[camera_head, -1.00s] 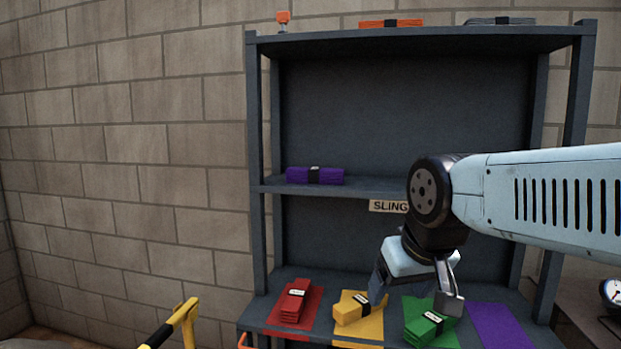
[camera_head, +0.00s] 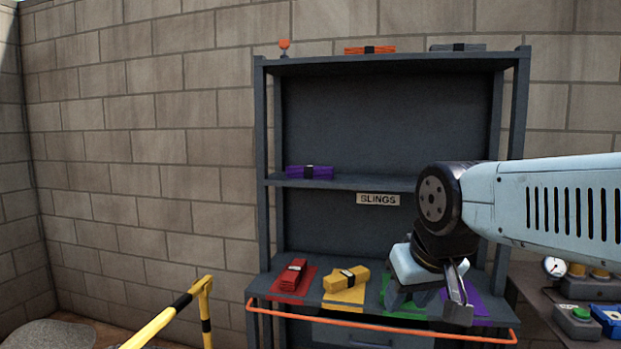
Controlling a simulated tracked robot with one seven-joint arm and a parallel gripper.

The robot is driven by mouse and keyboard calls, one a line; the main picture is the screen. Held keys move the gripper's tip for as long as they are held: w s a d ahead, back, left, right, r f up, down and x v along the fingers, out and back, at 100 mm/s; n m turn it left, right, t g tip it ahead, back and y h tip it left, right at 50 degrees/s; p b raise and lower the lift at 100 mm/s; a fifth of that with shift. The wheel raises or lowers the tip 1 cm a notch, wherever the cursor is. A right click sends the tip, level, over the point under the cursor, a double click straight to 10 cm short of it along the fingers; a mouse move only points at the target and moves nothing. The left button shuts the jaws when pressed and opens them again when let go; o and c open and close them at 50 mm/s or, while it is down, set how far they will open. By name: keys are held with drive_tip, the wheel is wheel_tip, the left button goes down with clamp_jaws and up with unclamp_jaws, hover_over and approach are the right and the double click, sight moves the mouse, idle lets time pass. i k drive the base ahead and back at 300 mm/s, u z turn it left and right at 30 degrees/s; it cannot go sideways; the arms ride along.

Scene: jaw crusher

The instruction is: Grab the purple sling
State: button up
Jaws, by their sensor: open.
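The purple sling (camera_head: 294,172), folded with a black band, lies on the left end of the middle shelf (camera_head: 345,183), above the SLINGS label (camera_head: 378,199). My gripper (camera_head: 428,304) is open and points down in front of the lower shelf's right part. It is well below and to the right of the purple sling, apart from it. My gripper hides most of the green mat (camera_head: 398,309) and part of the purple mat (camera_head: 492,306); the green sling is not clearly visible behind it.
A red sling (camera_head: 292,278) and a yellow sling (camera_head: 342,281) lie on coloured mats on the lower shelf. An orange rail (camera_head: 380,328) runs along its front. A yellow and black barrier (camera_head: 160,322) stands at left. Orange (camera_head: 355,50) and grey (camera_head: 470,46) slings lie on top. A bench with a gauge (camera_head: 553,266) is at right.

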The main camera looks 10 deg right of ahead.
sight(308, 172)
drive_tip(key=u, duration=0.15)
drive_tip(key=k, duration=0.25)
drive_tip(key=u, duration=1)
drive_tip(key=i, duration=2.25)
drive_tip(key=z, duration=2.15)
drive_tip(key=i, duration=0.2)
drive_tip(key=z, duration=0.4)
